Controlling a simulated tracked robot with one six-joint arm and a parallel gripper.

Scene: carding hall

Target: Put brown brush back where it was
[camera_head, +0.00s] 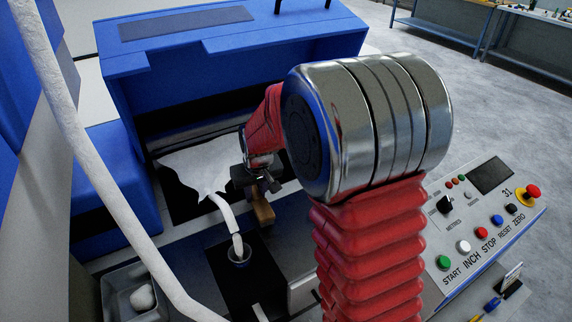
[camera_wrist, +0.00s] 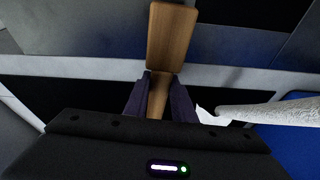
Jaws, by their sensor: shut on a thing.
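The brown brush (camera_wrist: 172,38) has a wooden block and a narrower handle. In the wrist view my gripper (camera_wrist: 160,95) is shut on the handle, and the block stands out beyond the fingertips. In the head view the brush (camera_head: 263,211) hangs below my gripper (camera_head: 258,182), above the machine's front. Its bristles cannot be made out. My arm hides part of the area to its right.
A thick white rope (camera_head: 100,175) crosses the left side. A grey bin (camera_head: 122,293) stands front left. A button panel (camera_head: 485,225) is at right.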

